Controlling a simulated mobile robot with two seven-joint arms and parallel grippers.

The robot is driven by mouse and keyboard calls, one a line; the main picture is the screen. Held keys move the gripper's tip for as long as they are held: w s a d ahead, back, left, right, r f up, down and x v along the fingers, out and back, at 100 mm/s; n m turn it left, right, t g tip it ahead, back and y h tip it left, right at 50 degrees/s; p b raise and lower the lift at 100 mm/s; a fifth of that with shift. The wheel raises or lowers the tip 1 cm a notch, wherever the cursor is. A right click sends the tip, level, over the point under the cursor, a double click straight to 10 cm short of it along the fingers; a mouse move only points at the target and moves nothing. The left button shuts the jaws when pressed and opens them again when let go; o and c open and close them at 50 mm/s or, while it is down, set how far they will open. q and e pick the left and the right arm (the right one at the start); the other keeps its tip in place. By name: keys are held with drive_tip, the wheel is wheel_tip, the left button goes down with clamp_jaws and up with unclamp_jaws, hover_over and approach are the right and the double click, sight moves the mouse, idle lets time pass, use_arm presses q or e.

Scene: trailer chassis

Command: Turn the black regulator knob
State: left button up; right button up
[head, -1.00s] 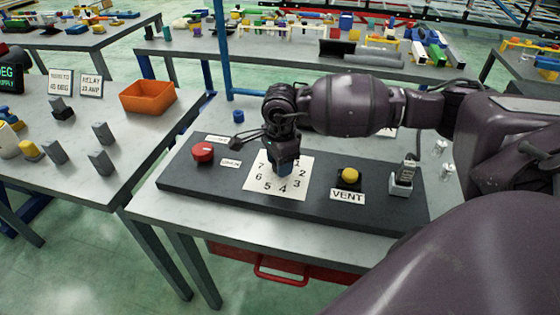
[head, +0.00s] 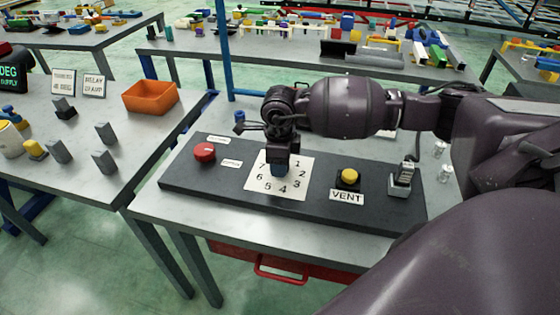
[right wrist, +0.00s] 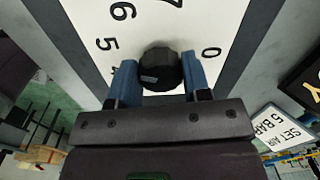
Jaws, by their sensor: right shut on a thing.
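The black regulator knob (right wrist: 161,68) sits on a white dial plate with printed numbers, seen in the right wrist view. My right gripper (right wrist: 160,78) has its two blue fingers on either side of the knob, shut on it. In the head view my right gripper (head: 279,168) points down over the white dial plate (head: 298,188) and hides the knob there. The plate lies on a dark panel (head: 225,187) on the table. My left gripper is not in view.
A red button (head: 204,152) is left of the dial on the panel. A yellow button (head: 348,176) with a VENT label (head: 347,197) and a grey switch (head: 402,179) are to the right. An orange bin (head: 150,97) stands on the left table.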

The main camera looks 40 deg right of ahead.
idle(0.4)
drive_tip(key=o, duration=0.9)
drive_tip(key=shift+o, duration=0.2)
wheel_tip(320, 180, up, 11)
drive_tip(key=shift+s, duration=0.15)
